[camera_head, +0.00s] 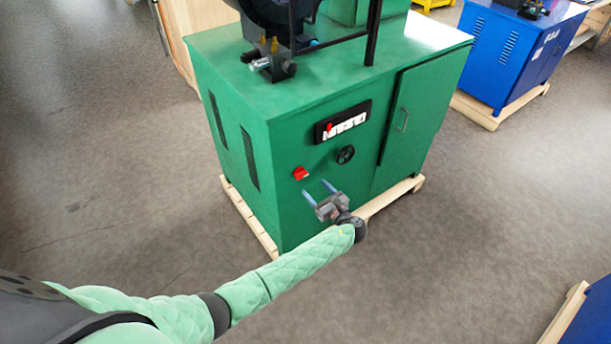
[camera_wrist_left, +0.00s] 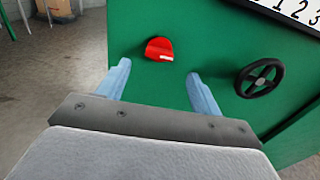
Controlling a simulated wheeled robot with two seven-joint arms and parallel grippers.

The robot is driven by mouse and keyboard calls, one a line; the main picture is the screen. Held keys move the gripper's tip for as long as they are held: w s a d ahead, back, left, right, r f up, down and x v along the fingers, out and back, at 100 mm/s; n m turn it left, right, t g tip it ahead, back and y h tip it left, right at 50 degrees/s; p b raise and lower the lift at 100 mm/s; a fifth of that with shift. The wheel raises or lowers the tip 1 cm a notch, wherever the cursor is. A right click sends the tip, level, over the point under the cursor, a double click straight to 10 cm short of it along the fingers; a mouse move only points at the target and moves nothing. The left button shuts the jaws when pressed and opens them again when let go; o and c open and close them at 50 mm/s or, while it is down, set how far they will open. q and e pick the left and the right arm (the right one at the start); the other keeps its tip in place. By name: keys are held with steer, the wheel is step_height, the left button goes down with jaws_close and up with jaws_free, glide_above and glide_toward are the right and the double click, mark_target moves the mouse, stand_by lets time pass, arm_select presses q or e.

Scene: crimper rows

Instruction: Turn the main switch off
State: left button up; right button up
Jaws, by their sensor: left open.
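The main switch looks to be the red knob (camera_head: 300,173) on the front of the green machine cabinet (camera_head: 285,222), left of a black handwheel. In the left wrist view the red knob (camera_wrist_left: 159,49) shows between and beyond the two fingertips, tilted, with a small white mark on its lower edge. My left gripper (camera_head: 318,188) is open and empty in front of the cabinet, below and to the right of the knob in the head view. Its two blue fingers (camera_wrist_left: 158,75) stand apart and do not touch the knob. My right gripper is not in view.
A black handwheel (camera_head: 345,155) and a dark panel (camera_head: 342,121) with white labels and a red part sit on the same front. A cabinet door with a handle (camera_head: 403,120) is to the right. A wooden pallet (camera_head: 390,197) juts out underneath. Blue machines stand at right.

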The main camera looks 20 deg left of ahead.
mark_target(303, 176)
arm_select(q)
steer(key=p+x, duration=0.2)
steer(key=x, duration=0.4)
steer(key=shift+w+a, duration=0.15)
steer(key=shift+a, duration=0.05)
steer(key=shift+w+a+p, duration=0.3)
steer(key=shift+a+p, duration=0.05)
steer(key=shift+a, duration=0.05)
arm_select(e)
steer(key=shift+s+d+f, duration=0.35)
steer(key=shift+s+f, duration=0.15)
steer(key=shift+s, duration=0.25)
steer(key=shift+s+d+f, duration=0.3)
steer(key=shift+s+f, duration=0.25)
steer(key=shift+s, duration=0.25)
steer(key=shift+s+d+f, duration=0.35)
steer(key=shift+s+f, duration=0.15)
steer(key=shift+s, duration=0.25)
arm_select(q)
steer(key=c, duration=1)
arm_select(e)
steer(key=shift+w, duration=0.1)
